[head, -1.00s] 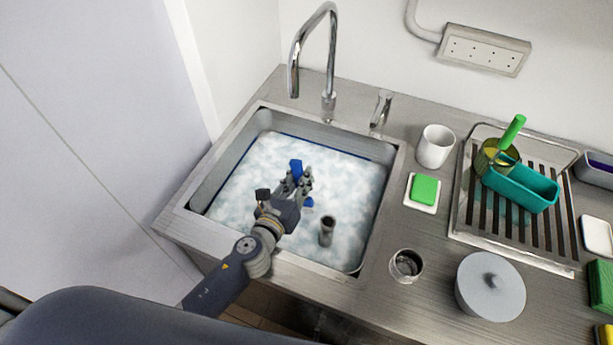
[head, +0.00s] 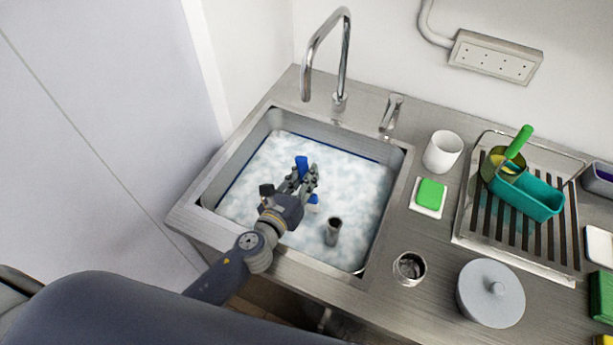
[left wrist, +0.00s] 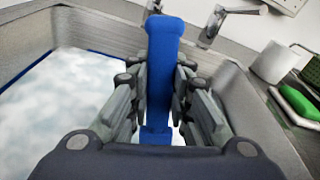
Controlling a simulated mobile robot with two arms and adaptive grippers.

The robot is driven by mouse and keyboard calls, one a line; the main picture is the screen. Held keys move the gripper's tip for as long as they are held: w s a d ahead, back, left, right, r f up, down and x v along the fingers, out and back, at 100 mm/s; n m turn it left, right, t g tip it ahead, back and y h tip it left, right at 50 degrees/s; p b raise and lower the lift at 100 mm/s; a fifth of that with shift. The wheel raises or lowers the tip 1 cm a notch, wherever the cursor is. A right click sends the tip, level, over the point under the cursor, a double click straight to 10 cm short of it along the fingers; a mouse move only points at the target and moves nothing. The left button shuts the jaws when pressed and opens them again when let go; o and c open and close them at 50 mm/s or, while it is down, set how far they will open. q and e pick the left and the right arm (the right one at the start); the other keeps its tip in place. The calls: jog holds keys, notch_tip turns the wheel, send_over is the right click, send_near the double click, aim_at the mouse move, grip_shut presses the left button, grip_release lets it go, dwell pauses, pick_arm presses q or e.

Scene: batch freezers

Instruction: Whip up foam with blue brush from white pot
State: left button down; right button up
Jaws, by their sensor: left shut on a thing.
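My left gripper (head: 302,180) is over the foam-filled sink and is shut on the blue brush (head: 302,163). In the left wrist view the brush's blue handle (left wrist: 164,60) stands between the fingers of the gripper (left wrist: 162,95). A small blue part also shows below the fingers, and the brush's lower end is mostly hidden. White foam (head: 350,180) covers the water in the sink. A white pot (head: 442,151) stands upright on the counter right of the sink. My right gripper is not in view.
A grey tube (head: 333,231) stands up in the foam. The tap (head: 340,60) arches over the sink's back. A green sponge (head: 431,193), metal cup (head: 409,268), lidded grey pot (head: 490,293) and drying rack with a teal container (head: 525,195) occupy the right counter.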

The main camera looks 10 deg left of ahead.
aim_at(301, 167)
pick_arm(q)
jog(key=shift+w+a+r+p, duration=0.1)
jog(key=shift+a+r+p, duration=0.05)
jog(key=shift+r+p, duration=0.45)
jog(key=shift+w+a+r+p, duration=0.1)
jog(key=shift+w+r+p, duration=0.05)
jog(key=shift+r+p, duration=0.4)
jog(key=shift+w+a+r+p, duration=0.15)
jog(key=shift+r+p, duration=0.3)
jog(key=shift+r, duration=0.3)
jog(key=r+p, duration=0.2)
jog(key=w+a+r+p, duration=0.1)
jog(key=r+p, duration=0.4)
jog(key=shift+w+a, duration=0.15)
jog(key=shift+a, duration=0.2)
jog(key=shift+f, duration=0.1)
notch_tip(301, 167, up, 2)
jog(key=shift+r, duration=1.55)
